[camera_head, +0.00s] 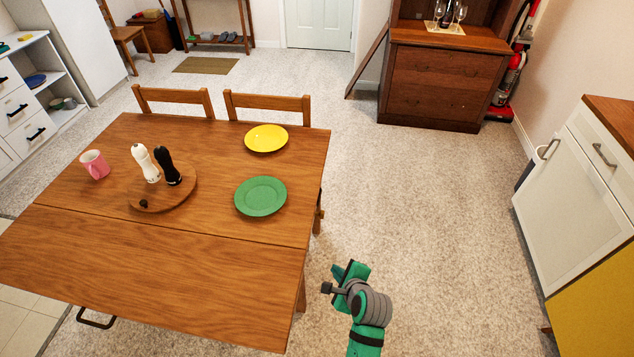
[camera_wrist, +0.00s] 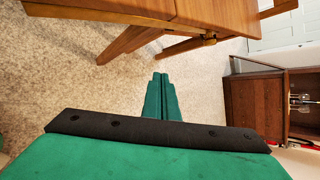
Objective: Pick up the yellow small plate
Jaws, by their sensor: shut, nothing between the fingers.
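The yellow small plate (camera_head: 266,138) lies flat near the far right corner of the wooden table (camera_head: 130,270) in the head view. My gripper (camera_head: 335,270) is off the table's right side, over the carpet, nearer to me than the plate and well apart from it. In the wrist view my gripper's green fingers (camera_wrist: 160,80) are together with nothing between them. The plate does not show in the wrist view.
A green plate (camera_head: 261,196) lies nearer than the yellow one. A round wooden board (camera_head: 140,200) holds white and black shakers. Two chairs (camera_head: 268,101) back the far edge. Carpet right of the table is clear.

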